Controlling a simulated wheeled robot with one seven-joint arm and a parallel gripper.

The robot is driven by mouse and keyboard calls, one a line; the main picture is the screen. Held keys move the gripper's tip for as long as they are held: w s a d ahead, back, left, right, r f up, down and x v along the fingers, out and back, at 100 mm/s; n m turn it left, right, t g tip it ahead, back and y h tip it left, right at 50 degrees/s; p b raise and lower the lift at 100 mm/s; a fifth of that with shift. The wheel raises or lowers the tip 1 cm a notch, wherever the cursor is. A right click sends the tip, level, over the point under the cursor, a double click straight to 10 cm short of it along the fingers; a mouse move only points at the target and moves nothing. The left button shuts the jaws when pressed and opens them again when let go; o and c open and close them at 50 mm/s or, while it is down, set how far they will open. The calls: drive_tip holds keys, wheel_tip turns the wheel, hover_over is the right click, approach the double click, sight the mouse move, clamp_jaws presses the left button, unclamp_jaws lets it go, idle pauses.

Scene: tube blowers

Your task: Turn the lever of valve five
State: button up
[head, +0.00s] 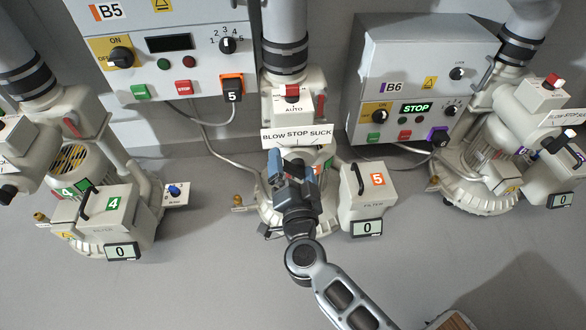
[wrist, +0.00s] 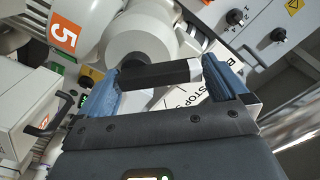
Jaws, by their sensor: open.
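The middle blower carries a filter box with an orange 5 label (head: 377,180); that label also shows in the wrist view (wrist: 63,36). Above my gripper in the head view is its white BLOW STOP SUCK plate (head: 297,135). My gripper (head: 293,168) is at the front of this blower and hides most of the valve there. In the wrist view, a black lever (wrist: 160,73) lies crosswise between the two blue fingers of my gripper (wrist: 165,83), in front of a round white valve body (wrist: 138,42). The fingers are open; whether either touches the lever I cannot tell.
Control box B5 (head: 195,20) hangs behind on the left, and box B6 (head: 374,65) stands on the right. Blower four's filter box (head: 113,215) is at left, and another blower (head: 480,172) at right. Grey floor (head: 210,285) in front is clear.

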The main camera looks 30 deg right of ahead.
drive_tip(key=shift+c, duration=0.4)
drive_tip(key=c, duration=0.7)
drive_tip(key=shift+m, duration=0.3)
drive_tip(key=m, duration=0.1)
drive_tip(key=m+p, duration=0.1)
drive_tip(key=m, duration=0.1)
drive_tip(key=shift+s+d+r+p, duration=0.2)
drive_tip(key=shift+d+r+p, duration=0.05)
drive_tip(key=shift+d+p, duration=0.15)
drive_tip(key=shift+s+d+f+m, duration=0.1)
drive_tip(key=shift+d+m, duration=0.15)
drive_tip(key=shift+m, duration=1.05)
drive_tip(key=shift+s+d+m, duration=0.1)
drive_tip(key=shift+d+m, duration=0.15)
drive_tip(key=shift+m, duration=1.05)
drive_tip(key=o, duration=0.8)
